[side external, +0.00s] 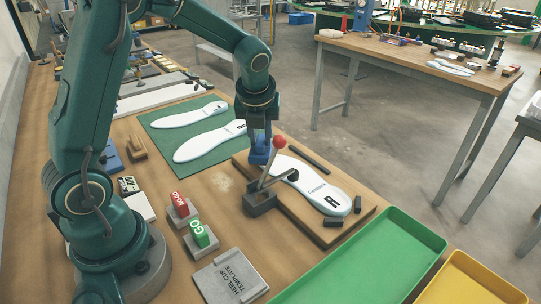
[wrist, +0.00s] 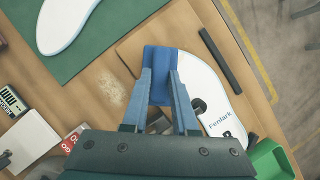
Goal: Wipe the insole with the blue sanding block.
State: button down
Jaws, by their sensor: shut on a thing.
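My gripper (side external: 258,138) is shut on the blue sanding block (side external: 258,156). In the wrist view my fingers (wrist: 160,85) hold the block (wrist: 160,59) from both sides. The white insole (side external: 311,187), marked "R" and "Fenlark", lies on a wooden board (side external: 362,212). It also shows in the wrist view (wrist: 207,95). The block is at the insole's far left end, over or beside its edge. I cannot tell whether it touches the insole. My gripper hides part of that end in the wrist view.
A grey clamp (side external: 260,201) with a red-knobbed lever (side external: 279,142) stands at the board's left, close to my gripper. Dark bars (side external: 309,160) border the insole. A green mat (side external: 168,140) holds two more insoles. A green tray (side external: 428,232) is in front right.

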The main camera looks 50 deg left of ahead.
jog(key=shift+r, duration=2.75)
jog(key=shift+s+f+t+y, duration=0.45)
jog(key=shift+t+y, duration=0.15)
jog(key=shift+t, duration=0.1)
jog(key=shift+a, duration=0.15)
